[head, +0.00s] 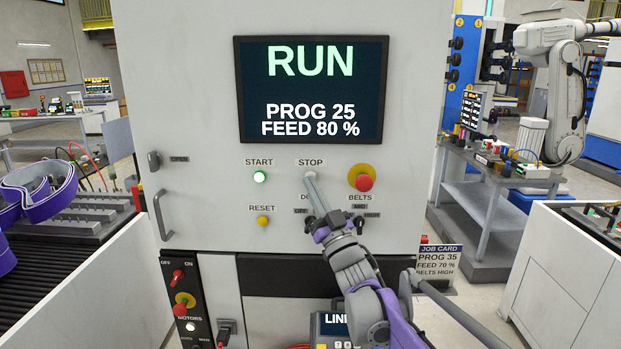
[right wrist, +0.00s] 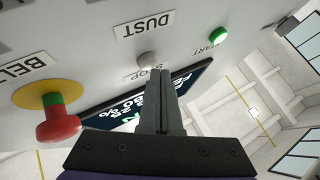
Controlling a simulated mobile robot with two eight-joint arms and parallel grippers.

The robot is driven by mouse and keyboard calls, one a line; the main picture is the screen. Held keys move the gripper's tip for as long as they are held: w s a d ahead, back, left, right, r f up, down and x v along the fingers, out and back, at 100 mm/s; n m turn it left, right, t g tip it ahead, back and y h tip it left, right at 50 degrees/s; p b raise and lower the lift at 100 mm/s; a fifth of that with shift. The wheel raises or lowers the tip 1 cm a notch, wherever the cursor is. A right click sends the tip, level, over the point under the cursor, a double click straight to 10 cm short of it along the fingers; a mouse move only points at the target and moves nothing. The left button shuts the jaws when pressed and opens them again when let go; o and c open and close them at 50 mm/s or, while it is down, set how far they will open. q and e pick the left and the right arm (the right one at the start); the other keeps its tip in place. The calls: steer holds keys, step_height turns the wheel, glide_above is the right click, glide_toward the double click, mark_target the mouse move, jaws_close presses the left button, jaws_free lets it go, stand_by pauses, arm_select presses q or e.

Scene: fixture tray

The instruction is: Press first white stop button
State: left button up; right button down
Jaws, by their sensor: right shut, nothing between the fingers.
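The white stop button (head: 310,175) sits under the STOP label on the machine's panel, mostly covered by my right fingertips in the head view. In the right wrist view the pale round button (right wrist: 147,59) shows just beyond the fingertips, beside the partly hidden STOP label. My right gripper (head: 309,178) is shut and empty, its fingers (right wrist: 160,78) pointing at the panel at the button. I cannot tell whether the tips touch it. The screen (head: 312,90) reads RUN, PROG 25, FEED 80 %. My left gripper is not in view.
The green-lit start button (head: 260,177) is left of stop; a red knob on a yellow base (head: 363,181) is right. A yellow reset button (head: 263,221) is lower left. My forearm partly covers the DUST switch area. A job card (head: 438,261) reads PROG 35, FEED 70 %, BELTS HIGH.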

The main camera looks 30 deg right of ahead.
steer(key=shift+w+d, duration=0.25)
steer(key=shift+w, duration=0.15)
stand_by(0.8)
steer(key=shift+s+a, duration=0.1)
steer(key=shift+s, duration=0.05)
steer(key=shift+s+a, duration=0.35)
steer(key=shift+s, duration=0.25)
steer(key=s+a, duration=0.1)
steer(key=s, duration=0.1)
steer(key=s+a, duration=0.1)
steer(key=s, duration=0.1)
steer(key=shift+s+a+p, duration=0.1)
steer(key=shift+a+p, duration=0.2)
steer(key=shift+p, duration=0.1)
stand_by(0.7)
